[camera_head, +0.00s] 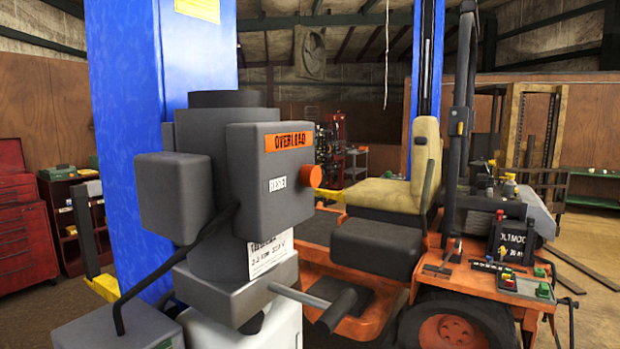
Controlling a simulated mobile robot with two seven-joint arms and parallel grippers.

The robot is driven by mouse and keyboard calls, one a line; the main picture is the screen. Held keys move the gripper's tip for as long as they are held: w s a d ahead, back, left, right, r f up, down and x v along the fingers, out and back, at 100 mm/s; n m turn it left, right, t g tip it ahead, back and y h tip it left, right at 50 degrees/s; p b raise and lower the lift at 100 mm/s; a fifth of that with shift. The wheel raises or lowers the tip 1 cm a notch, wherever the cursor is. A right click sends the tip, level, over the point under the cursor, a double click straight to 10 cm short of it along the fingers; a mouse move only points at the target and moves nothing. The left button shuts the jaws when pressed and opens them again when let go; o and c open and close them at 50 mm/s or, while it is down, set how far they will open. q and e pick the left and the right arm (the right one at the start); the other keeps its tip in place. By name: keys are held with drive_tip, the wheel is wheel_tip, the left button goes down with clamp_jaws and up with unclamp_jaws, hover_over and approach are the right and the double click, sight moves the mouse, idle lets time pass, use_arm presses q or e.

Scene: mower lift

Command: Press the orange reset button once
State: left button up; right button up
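The orange reset button (315,176) is a round knob that sticks out from the right side of a dark grey box (250,205). The box is on the lift's power unit, in the middle left of the head view. A white label (277,184) that appears to read RESET is on the box face beside the button. An orange OVERLOAD label (289,141) is above it. Nothing touches the button, and its outer side is unobstructed in this view. Neither of my grippers is in view.
A lever with a dark handle (338,309) juts out below the button. A blue lift post (128,120) stands behind the unit. An orange mower (345,322) with a tan seat (385,192) is close on the right. A red tool cabinet (22,232) stands far left.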

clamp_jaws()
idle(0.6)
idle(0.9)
